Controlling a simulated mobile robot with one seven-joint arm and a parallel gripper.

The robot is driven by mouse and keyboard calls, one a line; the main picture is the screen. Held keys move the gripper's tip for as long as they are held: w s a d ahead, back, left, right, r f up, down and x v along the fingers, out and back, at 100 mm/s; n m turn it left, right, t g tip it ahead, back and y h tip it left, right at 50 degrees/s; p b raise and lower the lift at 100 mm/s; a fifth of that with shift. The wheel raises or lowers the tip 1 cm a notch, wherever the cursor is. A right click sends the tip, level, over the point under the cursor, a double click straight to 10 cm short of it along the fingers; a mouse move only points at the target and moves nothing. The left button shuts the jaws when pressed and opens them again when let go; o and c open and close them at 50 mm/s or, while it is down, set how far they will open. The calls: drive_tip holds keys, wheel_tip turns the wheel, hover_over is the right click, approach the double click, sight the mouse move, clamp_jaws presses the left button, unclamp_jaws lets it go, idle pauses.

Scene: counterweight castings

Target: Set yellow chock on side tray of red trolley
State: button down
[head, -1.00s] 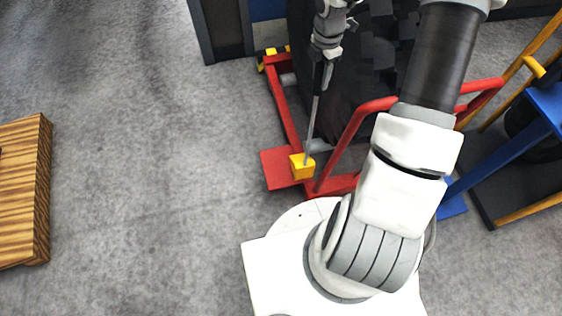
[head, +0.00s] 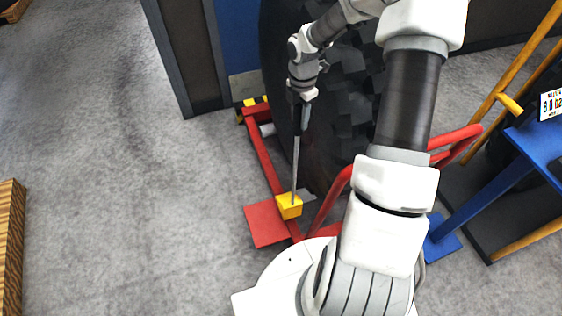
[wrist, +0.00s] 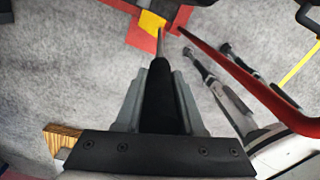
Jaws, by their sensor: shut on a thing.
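The yellow chock (head: 289,206) is a small block at the lower end of a thin grey rod with a black grip. My gripper (head: 302,104) is shut on that black grip, and the rod hangs almost upright. In the wrist view, the gripper fingers (wrist: 160,100) flank the grip, and the chock (wrist: 151,24) shows beyond the rod tip. The red trolley (head: 262,155) has a flat red side tray (head: 264,226) at its near left. The chock overlaps the tray's far right corner beside the trolley rail. I cannot tell whether it touches.
The trolley's red handle (head: 335,190) rises close to the rod's right. A blue and yellow stand (head: 490,180) is at the right. Grey floor left of the tray is clear; a wooden pallet (head: 10,250) lies far left.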

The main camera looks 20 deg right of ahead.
drive_tip(key=s+a+f, duration=0.2)
drive_tip(key=a+f, duration=0.8)
drive_tip(key=a, duration=0.1)
drive_tip(key=shift+a+f+b, duration=0.2)
drive_tip(key=shift+f+b, duration=0.15)
drive_tip(key=shift+f, duration=0.15)
drive_tip(key=c, duration=0.5)
unclamp_jaws()
wheel_tip(320, 180, up, 12)
drive_tip(key=shift+r+p, duration=0.1)
drive_tip(key=shift+p, duration=0.3)
